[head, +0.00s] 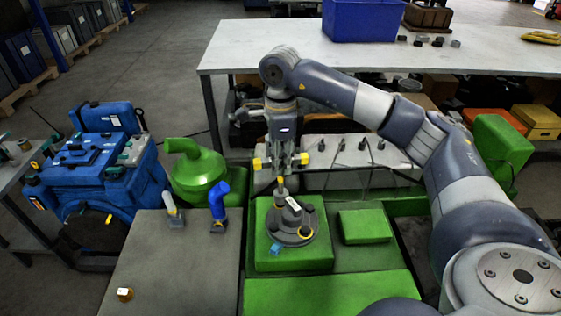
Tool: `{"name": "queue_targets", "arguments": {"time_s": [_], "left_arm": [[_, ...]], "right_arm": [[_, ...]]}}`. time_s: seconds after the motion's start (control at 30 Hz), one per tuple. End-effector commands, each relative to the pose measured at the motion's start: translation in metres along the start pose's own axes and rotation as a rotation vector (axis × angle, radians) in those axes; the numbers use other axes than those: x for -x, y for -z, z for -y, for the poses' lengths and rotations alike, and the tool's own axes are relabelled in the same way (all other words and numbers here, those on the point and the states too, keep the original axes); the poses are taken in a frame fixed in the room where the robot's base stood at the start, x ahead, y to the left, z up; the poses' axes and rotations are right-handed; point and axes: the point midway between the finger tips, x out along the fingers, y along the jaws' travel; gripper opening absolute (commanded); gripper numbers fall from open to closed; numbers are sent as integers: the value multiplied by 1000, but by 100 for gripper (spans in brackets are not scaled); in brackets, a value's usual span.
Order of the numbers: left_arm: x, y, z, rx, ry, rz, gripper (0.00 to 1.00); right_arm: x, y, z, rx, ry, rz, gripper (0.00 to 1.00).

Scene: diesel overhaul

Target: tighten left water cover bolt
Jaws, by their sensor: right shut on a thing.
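The dark grey round cover (284,224) lies on a raised green block on the green engine. My right gripper (281,178) points down over the cover's back left edge. It is shut on a small upright metal piece (281,188), whose lower end meets or nearly meets the cover. I cannot tell whether this piece is the left bolt or a tool. My left gripper is out of view.
Blue (218,208) and grey (173,211) upright pieces stand on the grey surface at left, with a brass piece (124,294). A green block (365,226) lies right. A white table (290,50) stands behind.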

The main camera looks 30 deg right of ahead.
Motion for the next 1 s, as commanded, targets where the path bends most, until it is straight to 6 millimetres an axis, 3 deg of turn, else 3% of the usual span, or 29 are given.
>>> {"name": "queue_targets", "arguments": {"time_s": [1.0], "left_arm": [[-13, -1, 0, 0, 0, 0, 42]], "right_arm": [[1, 0, 0, 703, 3, 1, 0]]}}
